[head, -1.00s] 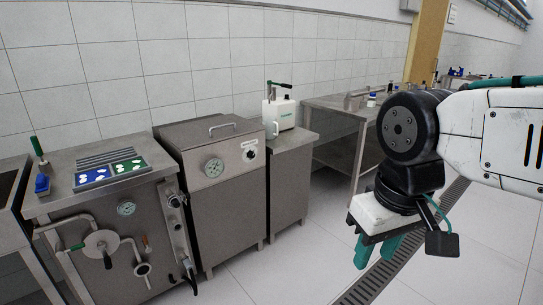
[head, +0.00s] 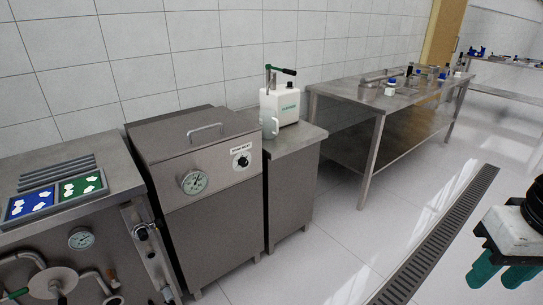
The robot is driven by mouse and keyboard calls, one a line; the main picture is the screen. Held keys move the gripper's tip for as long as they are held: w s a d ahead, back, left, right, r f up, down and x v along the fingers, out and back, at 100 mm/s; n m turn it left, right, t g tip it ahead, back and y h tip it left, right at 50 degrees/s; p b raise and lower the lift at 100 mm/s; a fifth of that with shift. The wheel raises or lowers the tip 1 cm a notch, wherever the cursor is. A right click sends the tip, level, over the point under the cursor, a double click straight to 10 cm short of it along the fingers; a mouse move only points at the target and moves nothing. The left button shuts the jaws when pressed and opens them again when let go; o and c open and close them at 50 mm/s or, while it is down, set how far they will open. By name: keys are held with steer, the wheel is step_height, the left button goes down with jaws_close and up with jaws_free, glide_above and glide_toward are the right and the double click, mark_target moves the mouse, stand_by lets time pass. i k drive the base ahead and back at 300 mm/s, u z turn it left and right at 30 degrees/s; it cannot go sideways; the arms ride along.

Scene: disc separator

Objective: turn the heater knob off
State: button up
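A round gauge (head: 194,182) is left of the knob. A white canister with a lever (head: 281,104) stands on the side cabinet to the right. A machine with blue and green trays (head: 60,198) is at left. A long steel table (head: 345,100) stands behind. Open floor lies in front.

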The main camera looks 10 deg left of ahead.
mark_target(243, 162)
steer(key=u, duration=0.3)
steer(key=i, duration=0.95)
steer(key=u, duration=0.55)
